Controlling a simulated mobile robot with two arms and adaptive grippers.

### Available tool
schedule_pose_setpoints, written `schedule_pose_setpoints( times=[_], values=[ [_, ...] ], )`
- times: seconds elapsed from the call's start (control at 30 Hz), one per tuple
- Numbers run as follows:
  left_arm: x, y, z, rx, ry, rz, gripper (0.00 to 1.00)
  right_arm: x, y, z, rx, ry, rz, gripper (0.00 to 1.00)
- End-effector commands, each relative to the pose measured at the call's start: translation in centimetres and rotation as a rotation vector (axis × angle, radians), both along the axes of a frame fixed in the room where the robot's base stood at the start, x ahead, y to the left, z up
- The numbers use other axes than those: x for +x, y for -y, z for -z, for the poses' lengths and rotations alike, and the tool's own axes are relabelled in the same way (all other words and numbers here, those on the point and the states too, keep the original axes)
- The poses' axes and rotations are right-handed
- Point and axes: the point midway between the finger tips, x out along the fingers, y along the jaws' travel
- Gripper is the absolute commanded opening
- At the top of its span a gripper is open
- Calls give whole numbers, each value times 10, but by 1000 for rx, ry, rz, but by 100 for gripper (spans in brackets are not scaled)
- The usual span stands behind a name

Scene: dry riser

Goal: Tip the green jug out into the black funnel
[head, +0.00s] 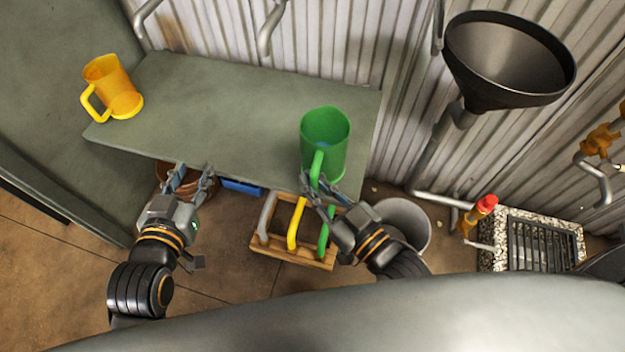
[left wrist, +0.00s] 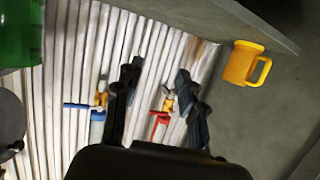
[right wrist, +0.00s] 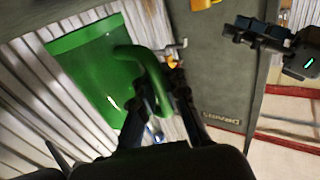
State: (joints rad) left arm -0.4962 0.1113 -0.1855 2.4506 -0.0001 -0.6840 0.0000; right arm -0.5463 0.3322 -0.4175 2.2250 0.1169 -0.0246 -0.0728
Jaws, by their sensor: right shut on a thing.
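The green jug (head: 325,140) stands upright on the right end of the grey-green shelf (head: 220,110), its handle toward me. My right gripper (head: 319,190) is shut on the jug's handle; the right wrist view shows the green handle (right wrist: 152,75) between its fingers. The black funnel (head: 508,62) is wide-mouthed and fixed to a pipe by the corrugated wall, up and to the right of the jug. My left gripper (head: 189,182) is open and empty in front of the shelf's front edge. It also shows in the right wrist view (right wrist: 240,32).
A yellow jug (head: 112,88) stands on the shelf's left end. Below are a wooden crate (head: 293,252) with coloured handles, a grey bucket (head: 404,222), a brown pot and a grated drain (head: 543,245). Pipes run along the wall between shelf and funnel.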

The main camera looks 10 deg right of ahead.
Motion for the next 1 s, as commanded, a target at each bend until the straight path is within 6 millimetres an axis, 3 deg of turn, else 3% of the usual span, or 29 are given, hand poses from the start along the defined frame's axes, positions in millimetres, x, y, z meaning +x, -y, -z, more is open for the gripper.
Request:
schedule_pose_setpoints(
  times=[1.0],
  values=[
    [-10, -5, 18, 26, -105, -6, 40, 0, 0, -2, 1, 3, 0, 0]
  ],
)
